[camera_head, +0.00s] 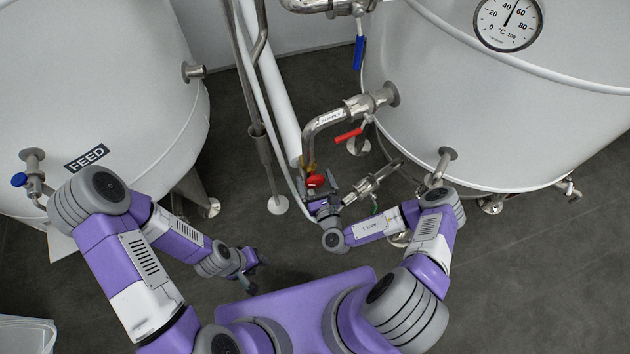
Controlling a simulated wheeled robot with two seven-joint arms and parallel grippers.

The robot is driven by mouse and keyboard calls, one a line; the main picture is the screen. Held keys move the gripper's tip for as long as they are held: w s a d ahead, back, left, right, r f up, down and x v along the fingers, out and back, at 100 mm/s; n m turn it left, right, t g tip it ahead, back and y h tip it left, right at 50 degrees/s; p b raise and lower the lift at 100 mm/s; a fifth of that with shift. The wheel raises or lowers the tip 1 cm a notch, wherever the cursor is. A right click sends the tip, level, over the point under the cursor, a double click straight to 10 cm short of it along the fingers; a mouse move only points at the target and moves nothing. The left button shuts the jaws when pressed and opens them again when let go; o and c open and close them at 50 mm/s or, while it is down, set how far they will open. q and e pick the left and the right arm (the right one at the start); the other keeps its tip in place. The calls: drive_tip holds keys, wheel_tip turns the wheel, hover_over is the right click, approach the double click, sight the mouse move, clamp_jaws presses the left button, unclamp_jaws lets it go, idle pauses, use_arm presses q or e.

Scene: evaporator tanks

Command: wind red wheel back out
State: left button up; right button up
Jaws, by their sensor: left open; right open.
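The small red wheel (315,182) sits on a brass valve on the pipe below the bent steel outlet, near the middle of the camera_head view. My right gripper (318,188) is right at the wheel, its jaws open and close around or beside it. The gripper body covers part of the wheel and valve, and I cannot tell whether the fingers touch it. My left gripper (255,272) is open and empty, low over the floor to the left of my base.
A big white tank with a dial (508,22) stands right, the FEED tank (100,110) left. A white vertical pipe (280,95) runs close by the wheel. A blue handle (359,52) hangs above.

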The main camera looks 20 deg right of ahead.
drive_tip(key=c, duration=0.9)
drive_tip(key=shift+c, duration=0.2)
drive_tip(key=m+p, duration=0.2)
drive_tip(key=p, duration=0.1)
drive_tip(key=shift+r, duration=0.2)
drive_tip(key=m+p, duration=0.2)
drive_tip(key=shift+d+m, duration=0.15)
drive_tip(key=shift+m, duration=0.25)
drive_tip(key=m+p, duration=0.1)
drive_tip(key=m, duration=0.1)
drive_tip(key=shift+f+m, duration=0.15)
drive_tip(key=shift+m, duration=0.15)
drive_tip(key=shift+d+f+m+p, duration=0.15)
drive_tip(key=shift+m+p, duration=0.4)
drive_tip(key=shift+m, duration=1.35)
